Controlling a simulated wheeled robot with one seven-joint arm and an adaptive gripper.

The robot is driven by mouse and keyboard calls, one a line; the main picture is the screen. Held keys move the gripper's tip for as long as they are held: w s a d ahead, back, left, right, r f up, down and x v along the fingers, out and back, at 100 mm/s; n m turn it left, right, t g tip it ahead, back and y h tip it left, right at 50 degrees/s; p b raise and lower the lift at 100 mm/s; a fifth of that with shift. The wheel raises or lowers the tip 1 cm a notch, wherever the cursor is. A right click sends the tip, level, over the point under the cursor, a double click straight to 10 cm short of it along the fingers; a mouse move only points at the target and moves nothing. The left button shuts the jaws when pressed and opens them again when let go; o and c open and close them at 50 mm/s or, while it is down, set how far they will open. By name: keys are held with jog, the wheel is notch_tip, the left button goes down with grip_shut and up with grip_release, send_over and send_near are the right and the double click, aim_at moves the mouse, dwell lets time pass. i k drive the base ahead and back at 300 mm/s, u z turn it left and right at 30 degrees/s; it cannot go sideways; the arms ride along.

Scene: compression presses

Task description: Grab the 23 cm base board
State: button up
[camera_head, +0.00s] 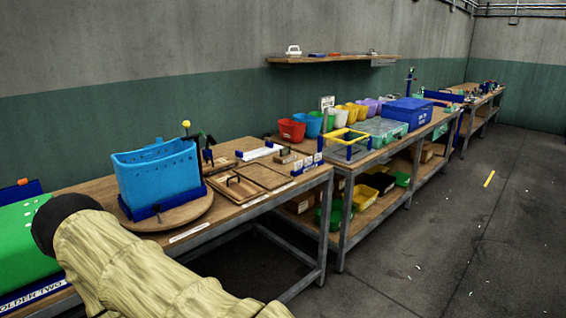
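Several flat brown wooden boards lie on the near workbench, right of the blue bin. The largest is a framed board (262,176) near the bench's front edge. A smaller board with a dark handle-like part (236,187) lies at its left. I cannot tell which of them, if any, is the 23 cm base board, since no size marking is readable. My arm in its beige sleeve crosses the lower left, ending at a dark joint. My gripper does not show, so its opening and contents are hidden.
A tall blue bin (158,172) stands on a round wooden disc (172,218) left of the boards. Small blue-and-white holders (308,160) stand behind them at right. A green box (28,245) is at far left. Open floor (430,240) lies right of the benches.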

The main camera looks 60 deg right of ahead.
aim_at(210, 162)
jog(key=z, duration=3.2)
jog(key=i, duration=2.85)
jog(key=u, duration=3.35)
